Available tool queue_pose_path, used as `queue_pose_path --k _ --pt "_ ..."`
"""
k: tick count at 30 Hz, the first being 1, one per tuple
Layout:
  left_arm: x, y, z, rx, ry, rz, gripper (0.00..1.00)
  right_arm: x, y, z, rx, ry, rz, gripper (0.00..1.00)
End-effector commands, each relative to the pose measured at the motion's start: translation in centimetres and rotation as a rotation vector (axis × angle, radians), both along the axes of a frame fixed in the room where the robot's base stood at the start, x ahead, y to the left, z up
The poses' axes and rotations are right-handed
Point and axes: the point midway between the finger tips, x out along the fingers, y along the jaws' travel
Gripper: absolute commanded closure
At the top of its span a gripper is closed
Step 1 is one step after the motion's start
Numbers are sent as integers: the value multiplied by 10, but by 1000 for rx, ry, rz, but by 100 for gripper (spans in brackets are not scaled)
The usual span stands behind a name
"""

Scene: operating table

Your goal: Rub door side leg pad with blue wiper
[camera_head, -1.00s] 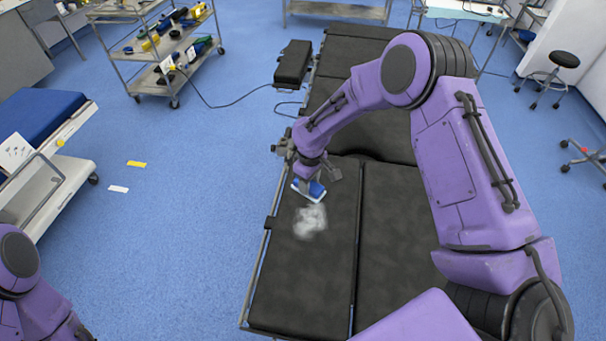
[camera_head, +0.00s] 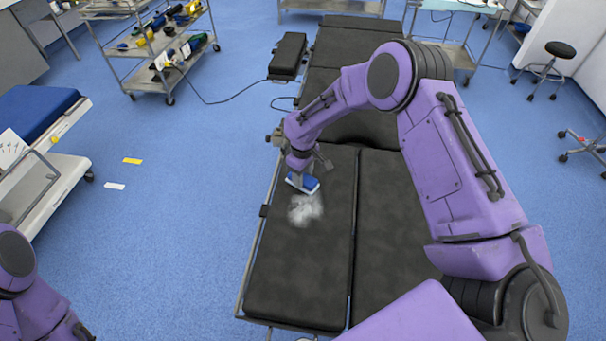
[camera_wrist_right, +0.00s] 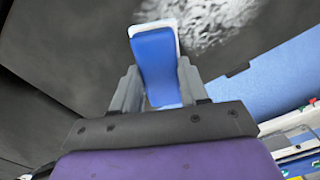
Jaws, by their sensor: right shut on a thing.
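The operating table has two black leg pads side by side. The left leg pad (camera_head: 290,265) carries a whitish smudge (camera_head: 306,209) on its upper part. My right gripper (camera_head: 303,172) is shut on the blue wiper (camera_head: 303,183), just above the smudge in the head view. In the right wrist view the blue wiper (camera_wrist_right: 156,62) stands between the two grey fingers, its white edge beside the smudge (camera_wrist_right: 215,20). Whether the wiper touches the pad I cannot tell. My left arm shows at the lower left, but its gripper is out of view.
The right leg pad (camera_head: 385,240) lies beside the smudged one. A black arm board (camera_head: 288,56) juts from the table's upper left. A trolley with tools (camera_head: 165,45), a blue-topped cart (camera_head: 35,112) and a stool (camera_head: 548,65) stand around. Floor left of the table is mostly clear.

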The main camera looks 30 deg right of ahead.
Motion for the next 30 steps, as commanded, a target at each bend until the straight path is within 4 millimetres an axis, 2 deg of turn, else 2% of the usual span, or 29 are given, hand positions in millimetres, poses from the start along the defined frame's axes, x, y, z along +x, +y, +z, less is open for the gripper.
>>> queue_pose_path --k 26,30 --pt "0 0 -11 0 0 0 22 0 0 -18 -1 0 0 87" --pt "0 0 -4 0 0 0 22 -4 3 -15 -1 2 1 87"
